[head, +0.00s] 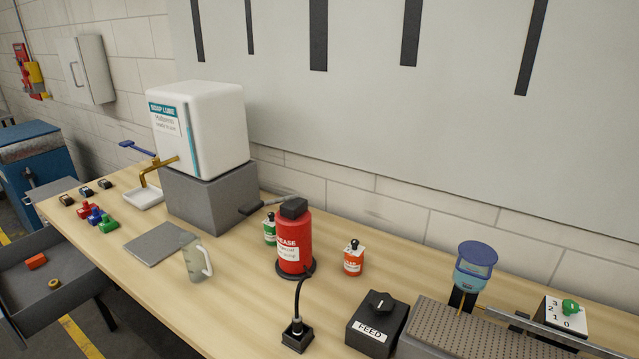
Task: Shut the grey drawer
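A dark grey drawer (79,296) shows at the lower left, under the front edge of the wooden table (215,300). It stands open, pulled out from the table. An orange block (36,261) and a small brass-coloured round piece (54,284) lie inside it. The drawer's left part is cut off by the picture edge. My gripper is not in view.
On the table stand a white dispenser (222,130) on a grey block, a red grease bottle (294,240), a clear jug (194,262) and a black FEED box (376,325). A blue bin (35,165) stands at the far left.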

